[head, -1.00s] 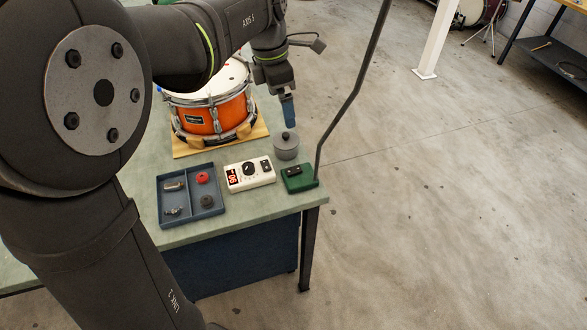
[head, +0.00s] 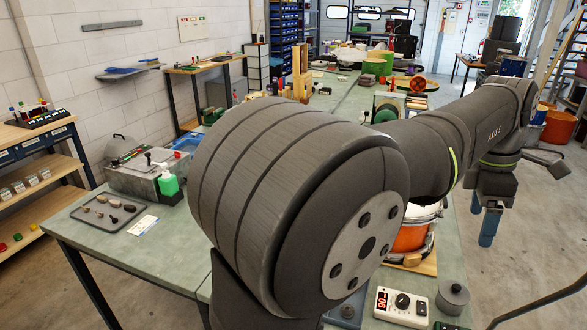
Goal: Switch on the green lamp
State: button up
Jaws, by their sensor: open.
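The green lamp's base (head: 450,326) is cut off by the bottom edge of the head view, so its switch cannot be made out. Its thin dark stem (head: 540,299) slants up to the right edge, and its head is out of view. My gripper (head: 487,240) hangs with its blue fingers pointing down, to the right of the orange drum (head: 410,238). It is up and to the right of the lamp base in the picture and apart from it. The gripper is open with nothing seen in it.
A white box with a dial and red display (head: 400,304) and a grey lidded pot (head: 453,299) stand near the lamp base. My arm hides much of the bench.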

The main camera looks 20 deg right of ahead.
jog(key=c, duration=1.1)
jog(key=shift+f, duration=0.1)
jog(key=c, duration=0.3)
jog(key=shift+f+m, duration=0.1)
jog(key=shift+m, duration=0.5)
grip_shut()
notch_tip(320, 180, down, 16)
jog(key=s+d+n, duration=0.2)
jog(key=n, duration=1.7)
jog(key=shift+s+d+f, duration=0.15)
jog(key=shift+s+d, duration=0.15)
jog(key=shift+s, duration=0.1)
